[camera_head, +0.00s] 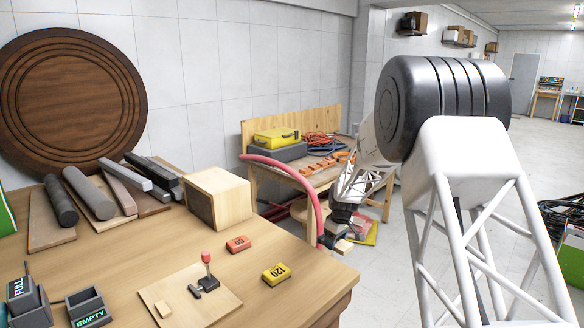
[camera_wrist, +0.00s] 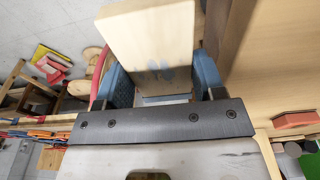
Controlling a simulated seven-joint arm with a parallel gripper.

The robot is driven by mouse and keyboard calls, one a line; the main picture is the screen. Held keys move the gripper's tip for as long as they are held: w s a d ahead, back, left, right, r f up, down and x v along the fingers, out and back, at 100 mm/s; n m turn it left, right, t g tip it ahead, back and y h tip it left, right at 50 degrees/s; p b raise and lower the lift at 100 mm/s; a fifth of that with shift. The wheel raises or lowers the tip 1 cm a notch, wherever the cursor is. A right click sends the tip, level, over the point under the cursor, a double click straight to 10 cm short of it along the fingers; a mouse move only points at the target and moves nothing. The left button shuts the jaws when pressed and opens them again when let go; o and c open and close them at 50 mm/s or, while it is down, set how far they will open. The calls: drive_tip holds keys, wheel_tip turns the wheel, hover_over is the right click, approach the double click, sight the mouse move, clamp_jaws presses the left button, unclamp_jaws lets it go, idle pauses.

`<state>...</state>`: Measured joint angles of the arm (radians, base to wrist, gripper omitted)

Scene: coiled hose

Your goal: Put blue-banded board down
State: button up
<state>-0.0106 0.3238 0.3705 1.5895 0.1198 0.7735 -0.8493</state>
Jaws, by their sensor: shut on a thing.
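My gripper (camera_head: 338,232) hangs just off the right edge of the wooden workbench, beside the pink hose. In the wrist view its two blue-padded fingers (camera_wrist: 163,76) are closed on the sides of a pale wooden board (camera_wrist: 150,35). Blue-grey marks show on the board's face between the fingers; I cannot tell if they form a full band. In the head view only a small pale part of the held board (camera_head: 344,246) shows under the gripper.
The workbench (camera_head: 300,295) carries a wooden box (camera_head: 222,197), a red block (camera_head: 238,244), a yellow "120" block (camera_head: 276,273) and a small board with a red-knobbed lever (camera_head: 207,258). The pink hose (camera_head: 285,170) arches near my gripper. The bench's right front is clear.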

drive_tip(key=s+d+f+m, duration=0.1)
drive_tip(key=d+f+m, duration=0.2)
drive_tip(key=f, duration=0.5)
drive_tip(key=s+d+f+m, duration=0.1)
drive_tip(key=d+f+m, duration=0.2)
drive_tip(key=f, duration=0.5)
drive_tip(key=d+f+m+h, duration=0.1)
drive_tip(key=d+f+m, duration=0.2)
drive_tip(key=f, duration=0.5)
drive_tip(key=shift+s+d+f, duration=0.2)
drive_tip(key=shift+s+f, duration=0.15)
drive_tip(key=shift+s, duration=0.05)
drive_tip(key=shift+w+a, duration=0.1)
